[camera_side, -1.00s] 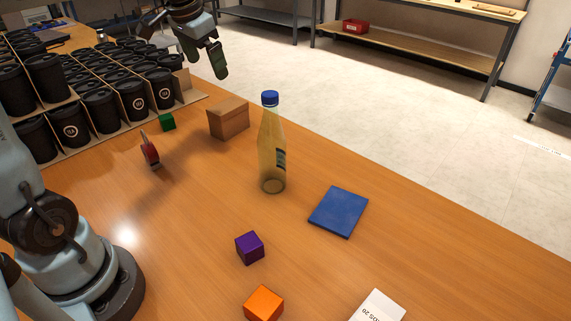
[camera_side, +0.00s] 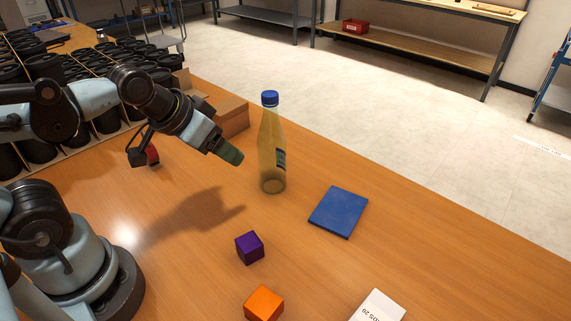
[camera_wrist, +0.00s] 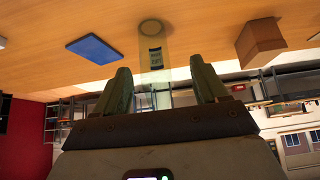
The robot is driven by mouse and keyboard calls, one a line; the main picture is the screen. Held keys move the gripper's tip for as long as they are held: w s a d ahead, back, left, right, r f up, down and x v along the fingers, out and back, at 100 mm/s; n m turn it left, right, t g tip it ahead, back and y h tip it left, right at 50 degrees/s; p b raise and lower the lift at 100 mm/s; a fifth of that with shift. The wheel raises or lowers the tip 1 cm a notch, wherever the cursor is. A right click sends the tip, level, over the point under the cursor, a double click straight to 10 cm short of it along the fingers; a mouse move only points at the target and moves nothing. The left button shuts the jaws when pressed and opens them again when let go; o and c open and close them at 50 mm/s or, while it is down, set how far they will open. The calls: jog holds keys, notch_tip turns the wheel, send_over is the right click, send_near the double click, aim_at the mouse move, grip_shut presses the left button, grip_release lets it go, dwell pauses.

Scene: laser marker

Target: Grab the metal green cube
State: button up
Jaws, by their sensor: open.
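The green cube does not show in either view now; in the side view my arm covers the place beside the cardboard box where it stood. My gripper (camera_side: 229,152) is above the table, just left of the bottle in the side view. In the wrist view my gripper (camera_wrist: 158,78) is open, its two green fingers wide apart with nothing held. The clear yellowish bottle (camera_side: 271,150) with a blue cap stands upright; in the wrist view the bottle (camera_wrist: 152,52) appears between the fingers, farther off.
A cardboard box (camera_side: 234,118) stands behind my gripper. A purple cube (camera_side: 249,247), an orange cube (camera_side: 263,303), a blue pad (camera_side: 338,211) and a white box (camera_side: 380,307) lie nearer. Black cups crowd the far left.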

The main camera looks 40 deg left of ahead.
jog(key=shift+a, duration=0.1)
jog(key=w+a+f+m+g+y, duration=0.1)
jog(key=w+a+m+y, duration=0.3)
jog(key=a, duration=0.3)
jog(key=w+a+f+m+y, duration=0.2)
jog(key=w+a+m+y, duration=0.1)
jog(key=a+m, duration=0.4)
jog(key=a+f+m+g+y, duration=0.1)
jog(key=a+f+m+y, duration=0.1)
jog(key=a, duration=0.3)
jog(key=s+a+f+m+g+y, duration=0.1)
jog(key=a+m+y, duration=0.1)
jog(key=a+m, duration=0.2)
jog(key=a+f+m+g+y, duration=0.1)
jog(key=a+f+m+y, duration=0.1)
jog(key=a, duration=0.4)
jog(key=shift+s+a+f+m, duration=0.25)
jog(key=shift+f+m, duration=0.1)
jog(key=shift+m, duration=0.35)
jog(key=shift+a+f, duration=0.15)
jog(key=shift+a, duration=0.2)
jog(key=x, duration=0.6)
jog(key=shift+a, duration=0.1)
jog(key=shift+f+x, duration=0.1)
jog(key=shift+x, duration=1.2)
jog(key=shift+f+x, duration=0.15)
jog(key=shift+x, duration=1.15)
jog(key=shift+s, duration=0.15)
